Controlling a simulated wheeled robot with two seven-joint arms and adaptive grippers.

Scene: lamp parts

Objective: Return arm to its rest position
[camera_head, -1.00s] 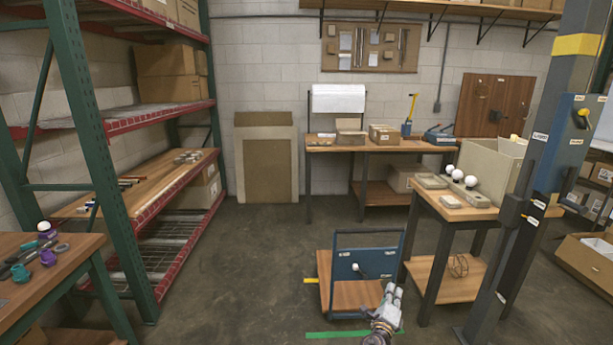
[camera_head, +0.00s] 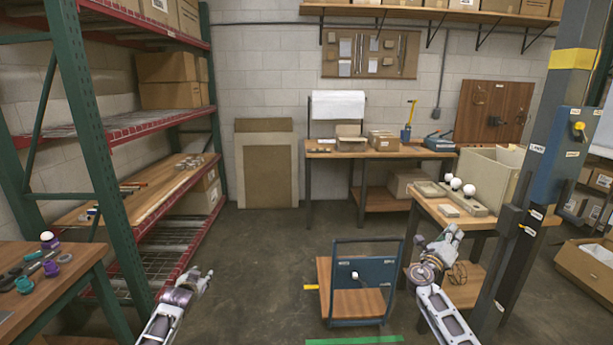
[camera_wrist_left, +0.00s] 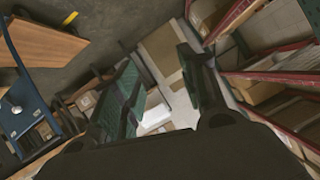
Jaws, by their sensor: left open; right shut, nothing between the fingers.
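My left arm comes in at the bottom left of the head view. Its gripper (camera_head: 203,279) is over open floor in front of the red-edged shelf. In the left wrist view the two dark fingers of this gripper (camera_wrist_left: 160,68) stand apart with nothing between them. My right arm rises from the bottom right, and its gripper (camera_head: 456,234) is in front of the right wooden table (camera_head: 430,208). The right fingers are small and close together, and no object shows in them.
A blue cart (camera_head: 359,275) bearing a white bulb (camera_head: 355,275) stands on the floor between my arms. A left table (camera_head: 62,285) holds purple parts and a white-topped part. White bulbs (camera_head: 469,190) sit on the right table beside a bin (camera_head: 490,170). A blue-grey post (camera_head: 545,180) stands right.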

